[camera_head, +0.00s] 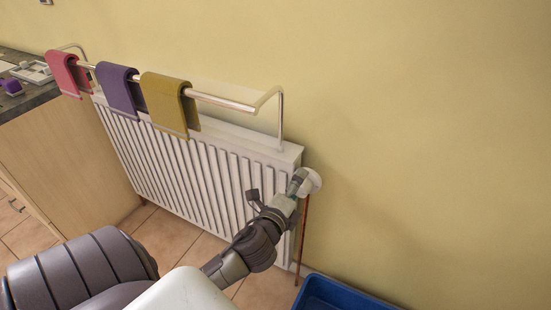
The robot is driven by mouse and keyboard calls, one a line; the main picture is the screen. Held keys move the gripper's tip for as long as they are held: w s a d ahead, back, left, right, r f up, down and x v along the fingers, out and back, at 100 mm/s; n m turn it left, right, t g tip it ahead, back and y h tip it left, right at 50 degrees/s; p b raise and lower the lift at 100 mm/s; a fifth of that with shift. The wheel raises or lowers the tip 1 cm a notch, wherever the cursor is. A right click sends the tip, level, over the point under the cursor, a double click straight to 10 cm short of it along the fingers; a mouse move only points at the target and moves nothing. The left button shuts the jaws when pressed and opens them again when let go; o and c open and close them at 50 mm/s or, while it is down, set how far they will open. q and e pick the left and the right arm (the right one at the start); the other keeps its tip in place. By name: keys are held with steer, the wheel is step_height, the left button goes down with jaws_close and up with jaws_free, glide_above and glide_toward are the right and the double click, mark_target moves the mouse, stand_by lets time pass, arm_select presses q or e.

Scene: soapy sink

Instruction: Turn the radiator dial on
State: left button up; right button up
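The white radiator dial (314,182) sits at the upper right corner of the white radiator (215,180), close to the wall. My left arm comes in from the lower left. Its gripper (299,184) is at the dial, with its fingertips overlapping the dial's left side in the picture. The gripper hides part of the dial. I cannot tell whether the fingers are closed around it or only beside it. The dial's marking or setting is too small to read. My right gripper is not in view.
A metal rail (222,101) above the radiator carries pink (66,74), purple (121,90) and mustard (170,104) towels. A counter (60,150) stands at left. A thin reddish pipe or stick (302,240) is below the dial. A blue bin (335,295) is at bottom right.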

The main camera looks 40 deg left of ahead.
arm_select(q)
steer(key=f+b+v, duration=0.1)
steer(key=b+v, duration=0.2)
steer(key=v, duration=1.1)
steer(key=shift+s+d, duration=0.2)
steer(key=shift+s, duration=0.05)
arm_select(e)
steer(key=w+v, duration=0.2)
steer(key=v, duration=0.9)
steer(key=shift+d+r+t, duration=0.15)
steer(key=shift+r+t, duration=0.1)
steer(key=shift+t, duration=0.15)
arm_select(q)
steer(key=shift+r, duration=0.1)
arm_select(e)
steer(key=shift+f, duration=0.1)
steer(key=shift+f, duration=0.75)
